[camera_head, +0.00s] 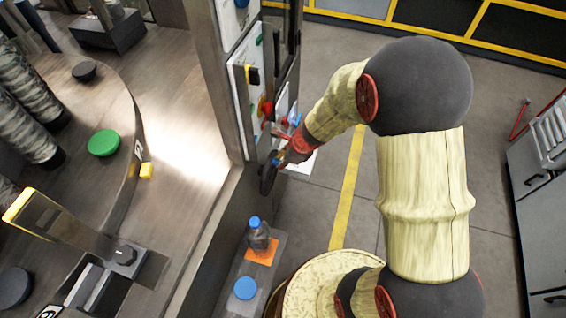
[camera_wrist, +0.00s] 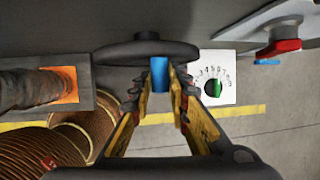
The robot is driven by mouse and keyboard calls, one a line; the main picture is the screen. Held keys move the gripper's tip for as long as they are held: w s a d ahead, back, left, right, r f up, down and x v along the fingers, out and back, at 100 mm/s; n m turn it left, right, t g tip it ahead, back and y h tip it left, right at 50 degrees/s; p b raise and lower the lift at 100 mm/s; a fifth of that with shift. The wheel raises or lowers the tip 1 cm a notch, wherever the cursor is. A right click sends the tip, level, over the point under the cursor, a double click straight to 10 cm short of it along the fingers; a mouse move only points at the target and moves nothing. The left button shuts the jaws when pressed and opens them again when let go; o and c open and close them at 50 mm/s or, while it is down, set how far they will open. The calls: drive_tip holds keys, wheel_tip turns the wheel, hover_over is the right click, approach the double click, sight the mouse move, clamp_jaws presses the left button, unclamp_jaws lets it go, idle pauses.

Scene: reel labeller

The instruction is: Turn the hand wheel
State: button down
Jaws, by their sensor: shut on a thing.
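The hand wheel (camera_head: 267,175) is a dark disc on the side of the machine's frame, partly hidden behind my gripper in the head view. In the wrist view the hand wheel (camera_wrist: 120,52) shows nearly edge-on, with a blue grip (camera_wrist: 160,72) sticking out from it towards me. My gripper (camera_wrist: 160,92) has its yellow and black fingers on both sides of this blue grip, closed on it. In the head view my gripper (camera_head: 292,152) is at the wheel, at the end of my arm reaching in from the right.
A white dial plate with a green knob (camera_wrist: 213,89) is close right of the wheel. A red handle (camera_wrist: 279,47) is farther right. Below the wheel, a ledge holds a bottle (camera_head: 258,237) on an orange pad (camera_head: 262,253) and a blue cap (camera_head: 245,288). Open floor lies right of the machine.

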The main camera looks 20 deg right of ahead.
drive_tip(key=s+a+t+b, duration=0.1)
drive_tip(key=b, duration=0.2)
drive_tip(key=shift+s+h, duration=0.25)
drive_tip(key=shift+h, duration=0.05)
drive_tip(key=c, duration=1.7)
unclamp_jaws()
drive_tip(key=shift+w, duration=0.1)
drive_tip(key=shift+d+r, duration=0.1)
drive_tip(key=v, duration=1.1)
drive_tip(key=shift+r, duration=0.35)
